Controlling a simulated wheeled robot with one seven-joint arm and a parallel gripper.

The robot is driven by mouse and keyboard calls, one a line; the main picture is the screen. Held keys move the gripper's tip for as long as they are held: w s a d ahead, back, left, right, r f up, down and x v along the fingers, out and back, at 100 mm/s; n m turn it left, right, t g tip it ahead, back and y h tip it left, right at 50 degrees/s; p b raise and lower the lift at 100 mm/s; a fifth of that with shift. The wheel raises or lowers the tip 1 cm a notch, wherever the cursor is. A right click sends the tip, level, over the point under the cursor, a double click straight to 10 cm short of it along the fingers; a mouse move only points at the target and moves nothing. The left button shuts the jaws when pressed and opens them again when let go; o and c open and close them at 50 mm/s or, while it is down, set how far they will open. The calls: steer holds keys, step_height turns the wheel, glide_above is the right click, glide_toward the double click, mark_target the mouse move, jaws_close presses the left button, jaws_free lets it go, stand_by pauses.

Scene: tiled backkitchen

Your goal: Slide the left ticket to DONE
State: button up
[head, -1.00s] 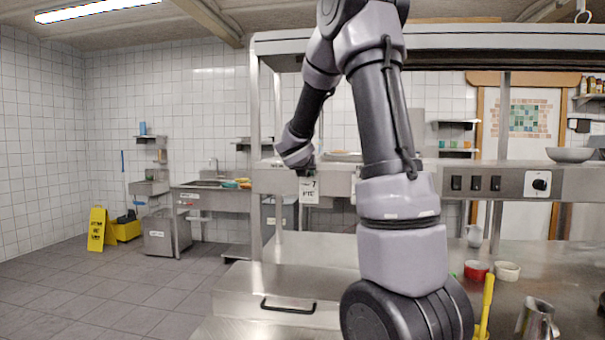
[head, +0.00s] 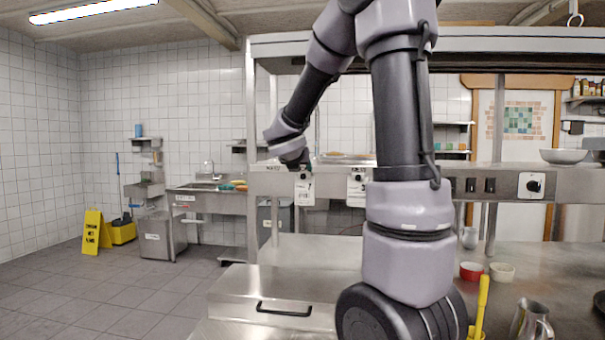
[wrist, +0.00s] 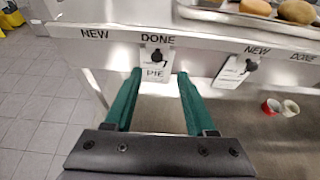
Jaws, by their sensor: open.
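The left ticket (wrist: 156,75) is a white card reading PIE with a black knob. It hangs on the steel rail under the left DONE label (wrist: 157,38), right of the left NEW label (wrist: 95,34). It also shows in the head view (head: 305,193). My gripper (wrist: 160,73) is open. Its green fingers appear on either side of the left ticket in the wrist view, with the knob just beyond their tips; I cannot tell whether they touch. In the head view my gripper (head: 304,161) is at the rail, just above this ticket.
A second ticket (wrist: 231,72) hangs to the right by its own NEW label. A tray (wrist: 250,17) with rolls lies on the shelf above the rail. Red (head: 471,271) and white (head: 502,272) bowls stand on the counter. Tiled floor (head: 110,290) is open at left.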

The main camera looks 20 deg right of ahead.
steer(key=v, duration=0.3)
steer(key=shift+s+a, duration=0.1)
stand_by(0.3)
steer(key=s+f+m+g+y, duration=0.2)
steer(key=s+m+g, duration=0.2)
steer(key=s+m, duration=1.2)
steer(key=s+a+m+y, duration=0.7)
steer(key=s+a+m, duration=0.3)
steer(key=m, duration=0.7)
steer(key=a, duration=0.2)
steer(key=shift+s+a+f, duration=0.3)
steer(key=shift+f, duration=0.1)
